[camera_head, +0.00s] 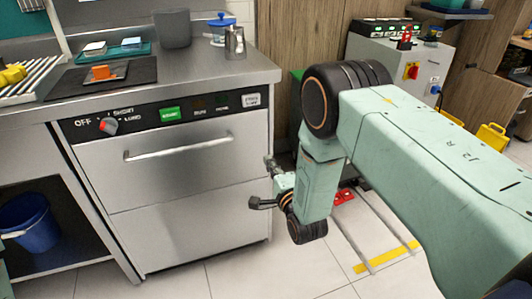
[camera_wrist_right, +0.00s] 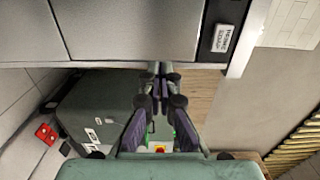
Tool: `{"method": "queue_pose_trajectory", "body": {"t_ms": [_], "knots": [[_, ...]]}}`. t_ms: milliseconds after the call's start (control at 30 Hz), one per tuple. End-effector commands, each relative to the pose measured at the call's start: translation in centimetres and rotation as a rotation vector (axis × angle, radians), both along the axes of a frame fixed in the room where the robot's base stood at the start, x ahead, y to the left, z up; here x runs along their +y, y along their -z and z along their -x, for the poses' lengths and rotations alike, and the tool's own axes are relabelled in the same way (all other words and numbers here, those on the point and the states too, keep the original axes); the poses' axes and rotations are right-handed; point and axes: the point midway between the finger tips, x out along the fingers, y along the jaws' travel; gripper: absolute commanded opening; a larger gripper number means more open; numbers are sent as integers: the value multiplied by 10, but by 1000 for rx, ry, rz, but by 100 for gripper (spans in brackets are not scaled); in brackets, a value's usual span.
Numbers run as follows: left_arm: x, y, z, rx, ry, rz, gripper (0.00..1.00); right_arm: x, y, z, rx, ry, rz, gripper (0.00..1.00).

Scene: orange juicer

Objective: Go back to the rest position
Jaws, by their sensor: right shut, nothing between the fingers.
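My right arm comes in from the right in the head view, bent down at the elbow. Its gripper (camera_head: 262,185) hangs in front of the right edge of the steel appliance (camera_head: 190,175), apart from the door handle. In the right wrist view my right gripper (camera_wrist_right: 160,68) has its fingertips together with nothing between them. The appliance front (camera_wrist_right: 130,30) fills the top of that view, just beyond the fingertips. Whether they touch it cannot be told. My left gripper does not show.
The counter (camera_head: 210,65) holds a grey container (camera_head: 173,28), a metal jug (camera_head: 235,42) and a black mat (camera_head: 75,85) with an orange block (camera_head: 100,72). A blue bucket (camera_head: 30,222) stands under the counter at left. A grey cabinet (camera_head: 405,65) stands at back right. Tiled floor lies in front.

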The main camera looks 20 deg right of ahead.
Motion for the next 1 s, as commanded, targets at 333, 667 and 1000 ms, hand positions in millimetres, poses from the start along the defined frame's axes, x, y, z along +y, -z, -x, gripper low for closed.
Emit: {"method": "queue_pose_trajectory", "body": {"t_ms": [333,667,1000], "knots": [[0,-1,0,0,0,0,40,0,5,7,18,-1,90,0],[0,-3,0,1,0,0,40,0,103,87,477,-177,710,0],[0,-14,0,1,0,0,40,1,164,293,992,-795,1182,0]]}}
